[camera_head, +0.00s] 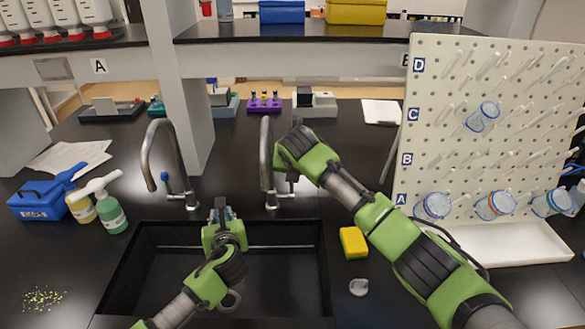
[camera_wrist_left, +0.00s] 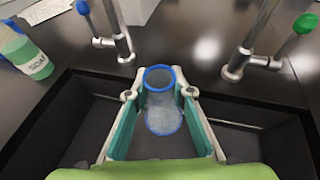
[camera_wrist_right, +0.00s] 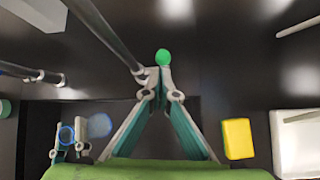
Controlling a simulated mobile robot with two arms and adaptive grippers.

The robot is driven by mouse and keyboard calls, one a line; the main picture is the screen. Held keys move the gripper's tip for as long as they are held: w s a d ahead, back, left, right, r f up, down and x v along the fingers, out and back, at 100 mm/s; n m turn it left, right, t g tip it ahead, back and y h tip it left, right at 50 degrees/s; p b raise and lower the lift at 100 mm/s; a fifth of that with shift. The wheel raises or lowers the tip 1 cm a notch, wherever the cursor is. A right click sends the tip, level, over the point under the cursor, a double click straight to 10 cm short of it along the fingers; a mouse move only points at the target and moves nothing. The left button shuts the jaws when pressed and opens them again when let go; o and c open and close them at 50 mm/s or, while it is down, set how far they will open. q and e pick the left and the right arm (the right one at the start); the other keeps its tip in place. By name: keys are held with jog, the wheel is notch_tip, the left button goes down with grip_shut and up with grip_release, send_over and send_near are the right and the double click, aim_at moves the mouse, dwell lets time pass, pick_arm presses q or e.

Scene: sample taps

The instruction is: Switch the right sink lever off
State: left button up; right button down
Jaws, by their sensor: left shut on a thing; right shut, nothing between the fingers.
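The right sink tap (camera_head: 265,155) stands behind the sink. Its lever ends in a green knob (camera_wrist_right: 163,57), which also shows in the left wrist view (camera_wrist_left: 305,23); in the head view my right gripper hides it. My right gripper (camera_wrist_right: 163,82) is shut and empty, its fingertips right at the green knob; I cannot tell whether they touch. My left gripper (camera_wrist_left: 163,92) is shut on a clear beaker with a blue rim (camera_wrist_left: 164,118), held over the sink (camera_head: 285,270) between the two taps. I cannot make out any running water.
The left tap (camera_head: 148,150) has a blue-knobbed lever (camera_head: 164,176). A yellow sponge (camera_head: 353,242) lies right of the sink. A green bottle (camera_head: 113,215) and blue box (camera_head: 38,200) stand left. A pegboard (camera_head: 450,75) with beakers stands right.

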jog(key=v, duration=0.7)
jog(key=shift+s, duration=0.2)
jog(key=shift+w+f, duration=0.1)
jog(key=shift+f, duration=0.1)
